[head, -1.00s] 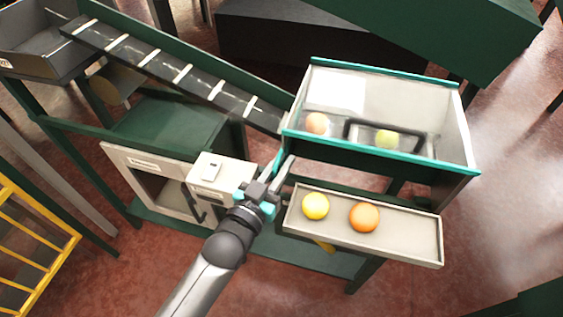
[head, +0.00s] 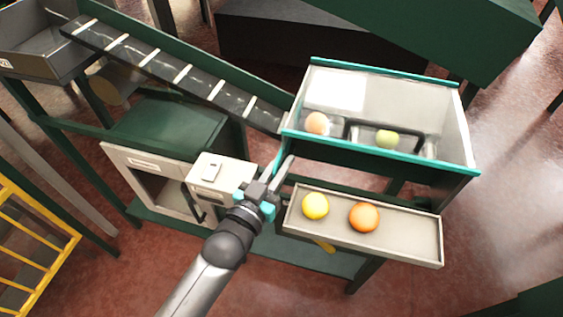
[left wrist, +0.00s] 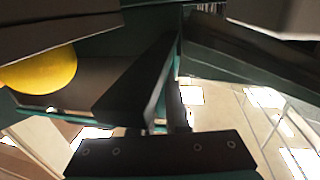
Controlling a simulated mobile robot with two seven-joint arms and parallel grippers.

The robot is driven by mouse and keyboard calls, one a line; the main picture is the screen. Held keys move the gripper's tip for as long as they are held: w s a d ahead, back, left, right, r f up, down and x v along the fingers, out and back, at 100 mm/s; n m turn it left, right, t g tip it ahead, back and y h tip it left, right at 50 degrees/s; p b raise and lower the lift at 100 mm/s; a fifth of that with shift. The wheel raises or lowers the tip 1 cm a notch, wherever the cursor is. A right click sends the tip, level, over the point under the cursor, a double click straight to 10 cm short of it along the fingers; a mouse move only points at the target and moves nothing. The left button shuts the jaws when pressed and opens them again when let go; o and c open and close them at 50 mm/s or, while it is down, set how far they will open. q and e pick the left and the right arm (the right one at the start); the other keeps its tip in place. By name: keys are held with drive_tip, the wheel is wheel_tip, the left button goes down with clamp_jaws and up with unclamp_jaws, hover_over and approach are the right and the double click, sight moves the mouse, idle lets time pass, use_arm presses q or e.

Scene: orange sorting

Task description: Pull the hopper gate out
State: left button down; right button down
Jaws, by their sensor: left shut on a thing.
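The hopper (head: 392,148) is a pale bin with a teal rim on a dark green stand. My left gripper (head: 285,161) is at its front left corner, shut on a thin part there that I take to be the hopper gate. The fingers and the hopper's edge hide most of that part. In the left wrist view the dark fingers reach up close against a dark green edge. My right gripper is not in view.
A pale tray (head: 402,239) below the hopper holds a yellow fruit (head: 315,206) and an orange one (head: 364,217). The yellow fruit also shows in the left wrist view (left wrist: 42,72). A conveyor (head: 185,77) slopes down to the hopper. A white control box (head: 222,175) stands left of my gripper.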

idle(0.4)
use_arm(q)
drive_tip(key=s+d+p+v, duration=0.1)
drive_tip(key=p+v, duration=0.3)
drive_tip(key=v, duration=0.5)
drive_tip(key=shift+d, duration=0.3)
drive_tip(key=shift+w, duration=0.1)
drive_tip(key=c, duration=0.9)
unclamp_jaws()
drive_tip(key=p+v, duration=0.1)
drive_tip(key=v, duration=1.4)
drive_tip(key=shift+a+r, duration=0.1)
